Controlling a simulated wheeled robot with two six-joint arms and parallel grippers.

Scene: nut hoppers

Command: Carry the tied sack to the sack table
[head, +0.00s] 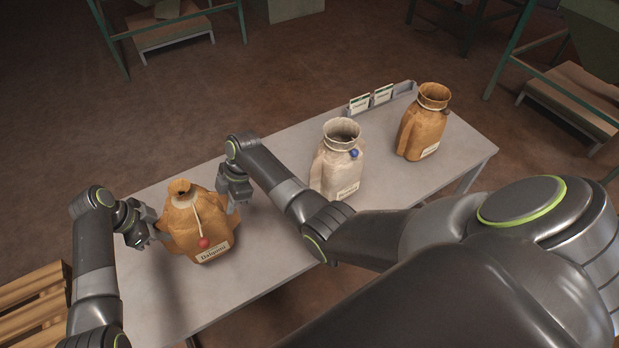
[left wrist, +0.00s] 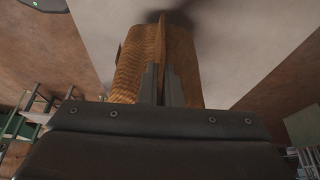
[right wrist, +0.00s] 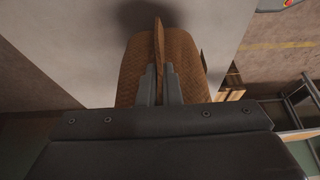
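The tied sack (head: 190,232), brown with its neck drawn shut, a pale cord, a red seal and a white label, is upright over the left part of the grey table (head: 270,262). My left gripper (head: 159,234) is at its left side, and my right gripper (head: 233,207) is at its right side. In the left wrist view the fingers (left wrist: 163,88) are closed on a side flap of the sack. In the right wrist view the fingers (right wrist: 159,88) are closed on the opposite flap. Whether the sack's base touches the table is hard to tell.
A pale open sack (head: 338,165) and a brown open sack (head: 425,125) stand farther right on the table. A card holder (head: 380,97) is at the back edge. A wooden pallet (head: 30,298) lies at the left. Green-framed stands (head: 168,32) are beyond the open floor.

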